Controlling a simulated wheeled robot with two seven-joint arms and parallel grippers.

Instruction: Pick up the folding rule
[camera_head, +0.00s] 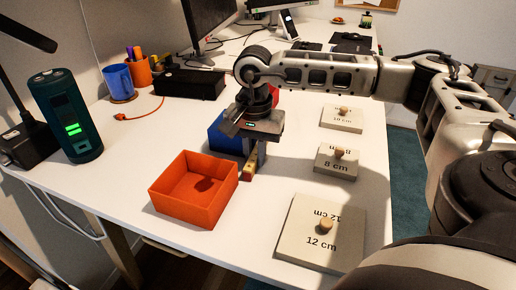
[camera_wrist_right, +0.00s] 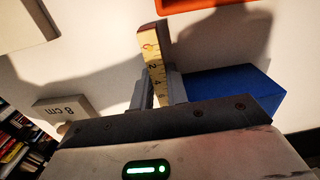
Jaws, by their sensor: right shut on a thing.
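The folding rule is a short, yellowish stick with dark numbers in the right wrist view (camera_wrist_right: 153,58); its far end is dark. My right gripper (camera_wrist_right: 160,88) is shut on it, with one finger on each side. In the head view the gripper (camera_head: 256,160) points down at the white table, and the lower end of the folding rule (camera_head: 247,173) shows below the fingers, beside the orange box. I cannot tell whether the rule touches the table. The gripper and wrist hide its upper part. My left gripper is not in view.
An open orange box (camera_head: 192,215) stands just left of the gripper, and a blue box (camera_head: 224,140) is behind it. Knobbed blocks marked 12 cm (camera_head: 310,243), 8 cm (camera_head: 330,167) and 10 cm (camera_head: 338,123) lie to the right. A teal device (camera_head: 68,115) stands far left.

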